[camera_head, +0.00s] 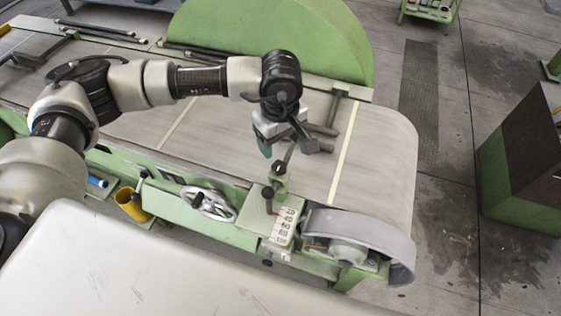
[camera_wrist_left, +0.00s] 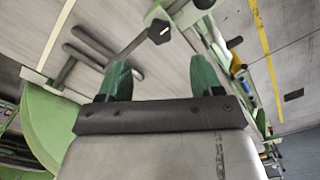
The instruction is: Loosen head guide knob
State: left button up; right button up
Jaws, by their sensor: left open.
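My left gripper (camera_head: 284,146) hangs above the machine's front edge. Its green fingertips are apart with nothing between them, as the left wrist view (camera_wrist_left: 160,78) shows. A second black knob (camera_head: 267,192) is lower on the same assembly. In the left wrist view a black faceted knob (camera_wrist_left: 159,32) on a rod end lies beyond the gap between the fingertips. I cannot tell which knob is the head guide one. My right gripper is not in view.
The green machine has a flat grey bed (camera_head: 385,150), a spoked handwheel (camera_head: 209,204), a number plate (camera_head: 284,227) and a curved grey guard (camera_head: 365,232). Dark bars (camera_head: 335,108) lie behind the gripper. A green-sided box (camera_head: 520,165) stands at right, with clear floor between.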

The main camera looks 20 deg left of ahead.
aim_at(281, 166)
pick_arm(q)
notch_tip(281, 166, down, 8)
jog(key=p, duration=0.3)
jog(key=shift+f, duration=0.7)
jog(key=shift+c, duration=0.2)
